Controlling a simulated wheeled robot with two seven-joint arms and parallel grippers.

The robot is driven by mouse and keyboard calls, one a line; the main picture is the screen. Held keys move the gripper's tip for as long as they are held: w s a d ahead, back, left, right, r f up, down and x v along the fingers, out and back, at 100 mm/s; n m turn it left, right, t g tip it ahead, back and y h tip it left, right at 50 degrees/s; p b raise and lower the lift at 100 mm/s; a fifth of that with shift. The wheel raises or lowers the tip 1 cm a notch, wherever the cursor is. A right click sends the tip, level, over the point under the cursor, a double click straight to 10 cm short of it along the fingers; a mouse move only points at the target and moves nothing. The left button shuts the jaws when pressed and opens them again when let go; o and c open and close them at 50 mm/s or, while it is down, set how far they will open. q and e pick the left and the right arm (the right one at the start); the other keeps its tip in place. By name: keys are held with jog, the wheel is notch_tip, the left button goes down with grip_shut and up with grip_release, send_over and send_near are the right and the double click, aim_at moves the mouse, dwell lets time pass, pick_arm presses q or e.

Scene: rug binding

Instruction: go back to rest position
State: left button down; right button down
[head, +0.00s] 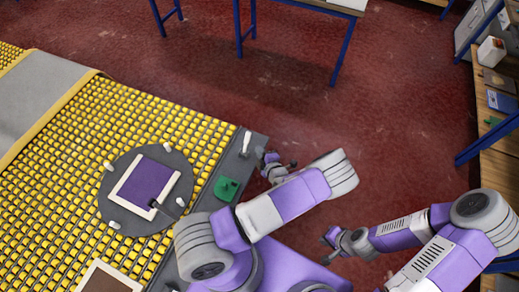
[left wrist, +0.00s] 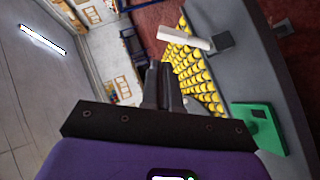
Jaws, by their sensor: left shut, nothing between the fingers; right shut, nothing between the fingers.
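My left gripper (head: 276,160) is shut and empty, just right of the table's dark edge. In the left wrist view its two dark fingers (left wrist: 163,78) are together with nothing between them. My right gripper (head: 331,238) is shut and empty, over the red floor at the right. A purple rug piece with a pale border (head: 147,184) lies on a round dark grey plate (head: 124,223) on the table, apart from both grippers.
The table has yellow rollers (head: 66,122). A green block (head: 226,188) and a white upright handle (head: 246,141) are on its dark edge; the left wrist view shows a green block (left wrist: 258,126) and white bar (left wrist: 185,39). Wooden shelving (head: 495,165) stands right. Red floor (head: 400,90) is open between.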

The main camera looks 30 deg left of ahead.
dwell(0.3)
